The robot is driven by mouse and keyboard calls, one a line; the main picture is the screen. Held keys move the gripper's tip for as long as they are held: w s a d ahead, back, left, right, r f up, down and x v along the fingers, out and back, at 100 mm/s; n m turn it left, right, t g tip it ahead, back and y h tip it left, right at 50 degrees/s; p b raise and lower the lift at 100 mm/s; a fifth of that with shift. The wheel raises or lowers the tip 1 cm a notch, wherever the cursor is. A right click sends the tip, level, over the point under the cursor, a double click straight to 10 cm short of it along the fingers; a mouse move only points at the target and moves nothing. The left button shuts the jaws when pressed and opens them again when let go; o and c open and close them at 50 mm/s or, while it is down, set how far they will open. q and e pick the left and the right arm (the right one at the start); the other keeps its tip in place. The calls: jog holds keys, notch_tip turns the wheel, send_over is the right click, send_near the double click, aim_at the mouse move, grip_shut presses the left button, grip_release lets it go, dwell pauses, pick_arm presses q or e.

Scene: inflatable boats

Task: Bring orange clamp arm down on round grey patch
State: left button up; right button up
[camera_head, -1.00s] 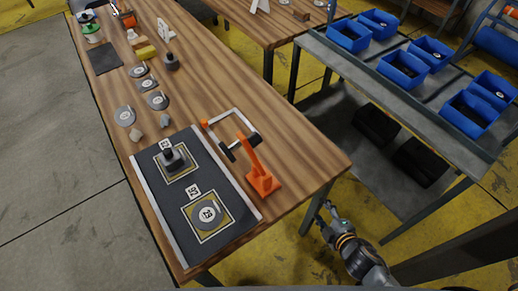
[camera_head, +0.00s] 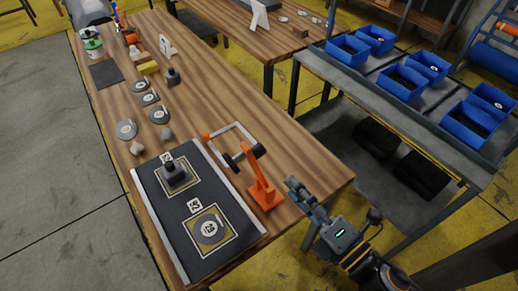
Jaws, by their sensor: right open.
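The orange clamp (camera_head: 262,188) stands on the wooden table at the right edge of the dark mat (camera_head: 183,236). My right gripper (camera_head: 292,188) is open and empty, just right of the clamp's base near the table's right edge, apart from the clamp. My left gripper is not in view.
A dark stamp-like weight (camera_head: 175,173) stands in the mat's far square. Several grey discs (camera_head: 127,129) and small blocks lie farther up the table. Blue bins (camera_head: 470,115) stand on a grey shelf at the right.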

aim_at(263, 154)
jog(key=p+x, duration=0.5)
jog(key=x, duration=0.7)
jog(key=shift+w, duration=0.15)
jog(key=shift+w+a, duration=0.45)
jog(key=shift+w, duration=0.05)
grip_shut()
